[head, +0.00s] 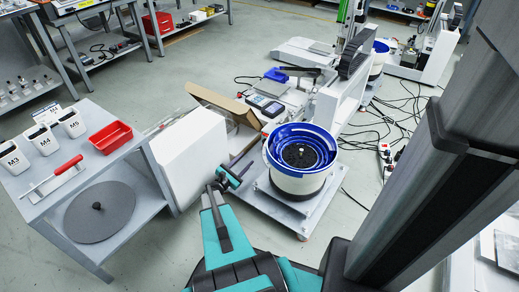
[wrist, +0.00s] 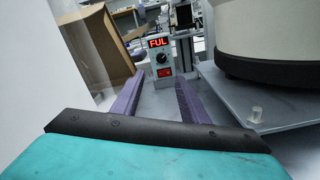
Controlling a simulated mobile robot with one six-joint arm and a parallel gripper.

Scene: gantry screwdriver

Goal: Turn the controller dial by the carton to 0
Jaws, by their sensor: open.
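The controller (wrist: 161,58) is a small grey box with a red lit display reading "FUL". Its dark round dial (wrist: 161,58) sits below the display, and a red switch (wrist: 164,73) is below the dial. The pointer's exact angle is too small to tell. The brown carton (wrist: 97,40) stands open to the left of the controller; its flap (head: 217,102) shows in the head view. My gripper (wrist: 160,84) is open and empty, its two fingers on either side of the controller in the picture and short of it. It also shows in the head view (head: 230,178), where I cannot make out the controller.
A large white panel (head: 190,155) stands left of my gripper. A blue-rimmed bowl feeder (head: 299,150) stands close on the right, on a grey plate (wrist: 222,90). A bench with white bins and a red tray (head: 111,137) is at far left. Cables lie on the floor at right.

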